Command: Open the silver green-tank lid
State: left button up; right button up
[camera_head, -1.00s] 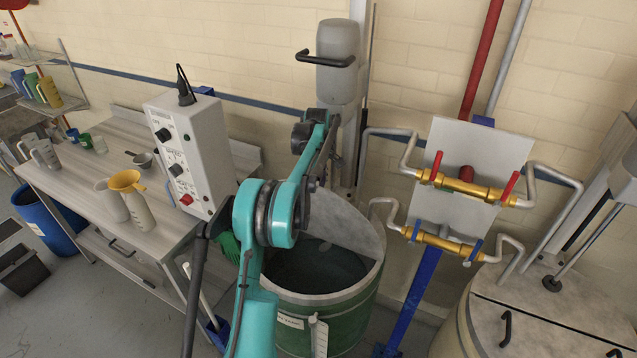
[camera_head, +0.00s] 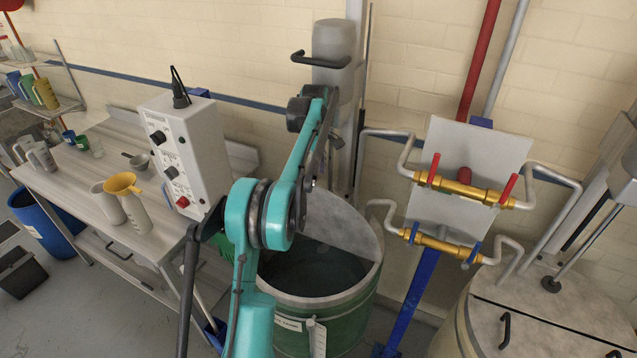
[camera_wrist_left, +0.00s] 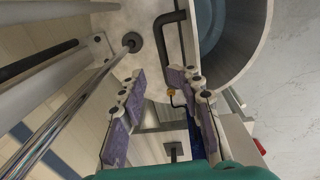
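The green tank (camera_head: 350,325) stands behind my left arm in the head view. A grey lid section (camera_head: 345,222) covers its back part; the front part is uncovered and shows a dark interior. In the left wrist view, a black bar handle (camera_wrist_left: 188,42) sits on a pale surface beside the round tank opening (camera_wrist_left: 212,30). My left gripper (camera_wrist_left: 157,78) is open and appears empty, its purple-padded fingers apart, near the handle's end; contact cannot be told. In the head view my left arm hides part of the tank and lid. My right gripper is not in view.
A control box (camera_head: 187,150) and jugs stand on a metal table (camera_head: 75,185) at left. Piping with brass valves (camera_head: 465,190) is at right of the tank. A pale lidded tank (camera_head: 545,310) is at lower right. A metal rod (camera_wrist_left: 80,95) passes close to the left fingers.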

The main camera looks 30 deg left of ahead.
pick_arm(q)
jog(key=shift+s+r, duration=0.15)
jog(key=shift+r, duration=1)
jog(key=shift+s+r, duration=0.15)
jog(key=shift+r, duration=1)
jog(key=s+d+f+m+t+b, duration=0.2)
jog(key=s+d+f+m+b, duration=0.1)
jog(key=s+d+m+b, duration=0.4)
jog(key=s+d+f+m+t+b, duration=0.1)
jog(key=s+d+f+m+b, duration=0.2)
jog(key=s+d, duration=0.45)
jog(key=s+d+f+m+t+b, duration=0.1)
jog(key=s+d+f+m+b, duration=0.3)
jog(key=s+f, duration=0.4)
jog(key=s+d+f+m+t+b, duration=0.2)
jog(key=s+d+f+m+b, duration=0.3)
jog(key=s+d+f, duration=0.3)
notch_tip(320, 180, down, 5)
jog(key=shift+r+b, duration=0.2)
jog(key=shift+b, duration=0.4)
jog(key=shift+s, duration=0.1)
